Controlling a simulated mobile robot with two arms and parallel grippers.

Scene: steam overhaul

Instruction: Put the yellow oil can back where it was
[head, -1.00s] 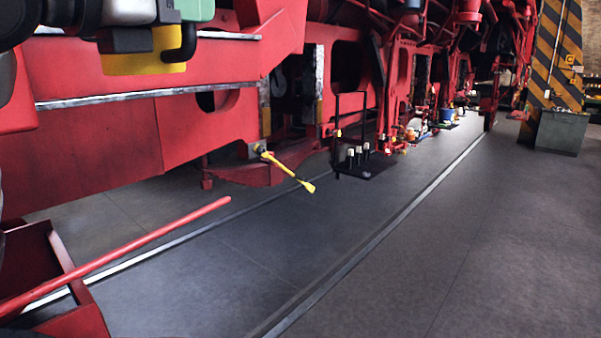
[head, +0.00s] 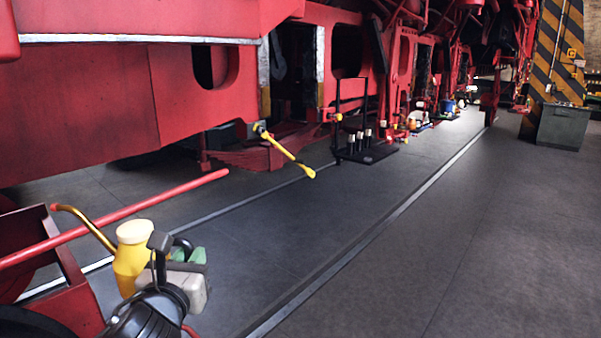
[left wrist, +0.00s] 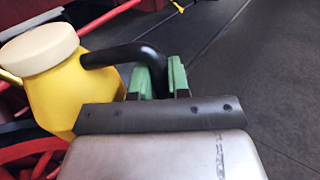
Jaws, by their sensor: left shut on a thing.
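The yellow oil can (head: 130,265) has a cream lid, a thin brass-coloured spout pointing up to the left and a black handle. It is at the lower left of the head view, beside the red cart (head: 60,285). My left gripper (head: 188,252), with green finger pads, is shut on its black handle. In the left wrist view the can (left wrist: 65,85) hangs to the left of the green fingers (left wrist: 160,78), roughly upright. The can's underside is hidden, so I cannot tell whether it touches anything. My right gripper is not in view.
A red bar (head: 120,215) slants up over the cart. The red locomotive frame (head: 150,100) fills the upper left, with a yellow-handled tool (head: 288,155) sticking out. A black stand (head: 365,152) stands beyond.

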